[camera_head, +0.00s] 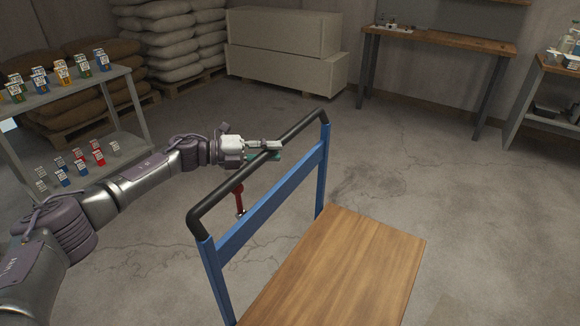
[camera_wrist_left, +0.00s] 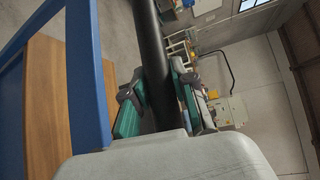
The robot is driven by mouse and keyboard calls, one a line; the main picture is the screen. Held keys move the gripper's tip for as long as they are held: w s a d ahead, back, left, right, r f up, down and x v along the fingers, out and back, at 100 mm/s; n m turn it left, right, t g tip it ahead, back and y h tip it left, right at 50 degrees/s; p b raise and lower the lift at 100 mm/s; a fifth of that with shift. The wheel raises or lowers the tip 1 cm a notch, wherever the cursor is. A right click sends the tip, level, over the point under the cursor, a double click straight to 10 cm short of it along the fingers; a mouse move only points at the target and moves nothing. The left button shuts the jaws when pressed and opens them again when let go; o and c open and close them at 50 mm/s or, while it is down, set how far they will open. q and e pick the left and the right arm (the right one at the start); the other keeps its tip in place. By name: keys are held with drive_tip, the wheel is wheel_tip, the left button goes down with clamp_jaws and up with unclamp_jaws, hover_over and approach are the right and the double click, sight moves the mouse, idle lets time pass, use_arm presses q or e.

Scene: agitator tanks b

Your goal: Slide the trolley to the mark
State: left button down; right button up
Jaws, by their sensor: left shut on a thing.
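The trolley has a flat wooden deck (camera_head: 345,265), a blue frame (camera_head: 265,218) and a black push handle (camera_head: 222,187). It stands on the concrete floor, right of my left arm in the head view. My left gripper (camera_head: 268,148) is shut on the black handle bar, near the middle of its length. In the left wrist view the green-padded fingers of the gripper (camera_wrist_left: 165,98) lie on both sides of the black bar (camera_wrist_left: 152,45). A red part (camera_head: 239,197) hangs below the handle. My right gripper is not in view. I see no clear floor mark.
A grey shelf (camera_head: 118,143) with several small coloured items stands at the left. Stacked sacks (camera_head: 172,45) and large pale boxes (camera_head: 285,50) line the back. A wooden-topped workbench (camera_head: 440,40) stands at the back right, another at the right edge. The floor (camera_head: 410,150) between is clear.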

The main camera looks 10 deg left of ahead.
use_arm(q)
drive_tip(key=shift+w+a, duration=0.2)
drive_tip(key=shift+a, duration=0.45)
drive_tip(key=shift+w+a, duration=0.2)
drive_tip(key=shift+a, duration=0.4)
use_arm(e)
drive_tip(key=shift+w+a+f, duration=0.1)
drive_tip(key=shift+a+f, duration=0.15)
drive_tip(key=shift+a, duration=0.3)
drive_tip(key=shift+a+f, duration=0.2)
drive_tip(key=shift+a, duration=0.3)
use_arm(q)
drive_tip(key=c, duration=1.3)
unclamp_jaws()
drive_tip(key=o, duration=0.4)
drive_tip(key=shift+a, duration=0.15)
drive_tip(key=v, duration=1.2)
drive_tip(key=shift+f, duration=0.1)
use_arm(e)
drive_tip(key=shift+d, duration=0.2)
